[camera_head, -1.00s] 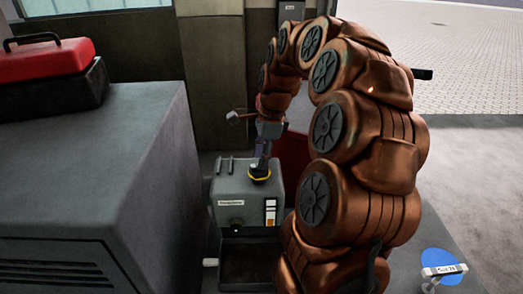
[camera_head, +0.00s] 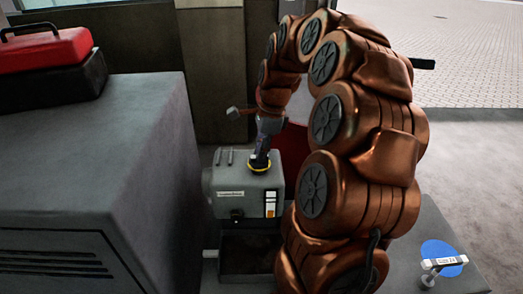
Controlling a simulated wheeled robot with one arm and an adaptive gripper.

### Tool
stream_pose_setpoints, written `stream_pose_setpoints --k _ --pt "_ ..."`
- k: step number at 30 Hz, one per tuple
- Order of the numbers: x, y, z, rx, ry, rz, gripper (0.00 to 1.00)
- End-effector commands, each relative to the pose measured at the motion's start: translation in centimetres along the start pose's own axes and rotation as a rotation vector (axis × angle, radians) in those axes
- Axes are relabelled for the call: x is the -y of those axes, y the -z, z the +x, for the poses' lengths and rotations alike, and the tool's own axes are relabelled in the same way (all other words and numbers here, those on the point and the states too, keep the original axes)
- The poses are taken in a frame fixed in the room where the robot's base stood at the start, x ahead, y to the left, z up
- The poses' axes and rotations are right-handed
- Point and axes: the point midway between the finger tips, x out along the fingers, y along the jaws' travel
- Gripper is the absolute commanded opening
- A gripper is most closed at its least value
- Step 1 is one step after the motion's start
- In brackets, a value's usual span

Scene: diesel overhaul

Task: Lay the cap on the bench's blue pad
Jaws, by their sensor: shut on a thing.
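The cap (camera_head: 260,169) shows as a dark piece with a yellow ring at the top of the grey machine (camera_head: 230,186). My gripper (camera_head: 260,160) points down from the end of my copper-coloured arm and is shut on the cap. The fingers are small and dark here, and I cannot tell whether the cap is still seated or slightly raised. The round blue pad (camera_head: 437,248) lies on the grey bench (camera_head: 405,285) at the lower right.
A large grey cabinet (camera_head: 100,150) fills the left, with a red and black toolbox (camera_head: 45,65) on it. A red object (camera_head: 290,145) stands behind the machine, mostly hidden by my arm.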

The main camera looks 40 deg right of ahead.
Motion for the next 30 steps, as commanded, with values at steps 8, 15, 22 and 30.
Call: stream_pose_setpoints --k 8,15,22,30 --pt "0.0 0.0 0.0 0.0 0.0 0.0 0.0" --pt "0.0 -0.1 -0.5 0.0 0.001 0.0 0.0" --pt "0.0 -0.2 -1.1 -0.001 -0.001 0.0 0.0" --pt "-0.1 -0.4 -1.9 -0.001 -0.002 0.0 0.0"
